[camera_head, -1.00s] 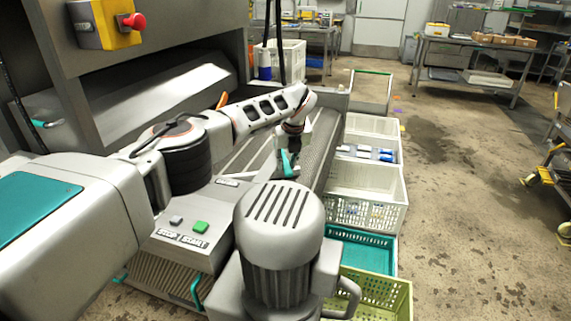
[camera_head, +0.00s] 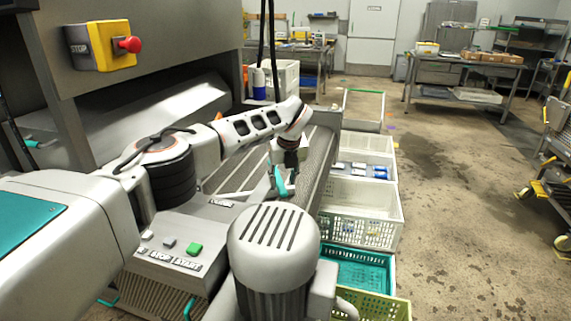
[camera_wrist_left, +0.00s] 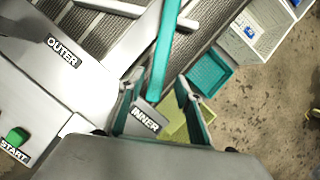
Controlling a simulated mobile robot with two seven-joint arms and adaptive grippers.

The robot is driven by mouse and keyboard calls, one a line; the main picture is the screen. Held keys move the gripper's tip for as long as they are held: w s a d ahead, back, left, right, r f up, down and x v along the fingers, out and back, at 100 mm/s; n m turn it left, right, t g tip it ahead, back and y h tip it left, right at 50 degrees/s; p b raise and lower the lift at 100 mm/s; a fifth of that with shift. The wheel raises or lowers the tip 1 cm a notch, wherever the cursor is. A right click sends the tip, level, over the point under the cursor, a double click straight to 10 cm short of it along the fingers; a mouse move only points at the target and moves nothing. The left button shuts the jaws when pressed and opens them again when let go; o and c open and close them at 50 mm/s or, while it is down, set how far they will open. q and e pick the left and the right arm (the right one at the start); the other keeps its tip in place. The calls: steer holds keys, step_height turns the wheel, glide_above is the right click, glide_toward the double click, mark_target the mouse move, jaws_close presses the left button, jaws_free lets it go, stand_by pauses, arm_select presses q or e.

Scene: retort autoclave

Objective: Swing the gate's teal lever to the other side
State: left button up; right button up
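The teal lever (camera_wrist_left: 163,50) is a long bar in the left wrist view. It runs from the top edge down toward the INNER label (camera_wrist_left: 145,119), and its near end lies between my left fingers. My left gripper (camera_wrist_left: 158,82) is open, with one teal-padded finger on each side of the lever and visible gaps. In the head view my left gripper (camera_head: 284,188) points down beside the conveyor; the teal parts there blend together, so I cannot separate lever from finger pads. An OUTER label (camera_wrist_left: 63,52) is on the left of the metal plate. My right gripper is not in view.
A grey ribbed motor housing (camera_head: 275,238) stands close in front. The control box has a green START button (camera_head: 195,249). White crates (camera_head: 400,214), a teal crate (camera_head: 391,270) and a green crate (camera_head: 400,305) line the conveyor's right side.

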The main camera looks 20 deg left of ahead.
arm_select(q)
steer(key=v, duration=1)
steer(key=shift+d, duration=0.1)
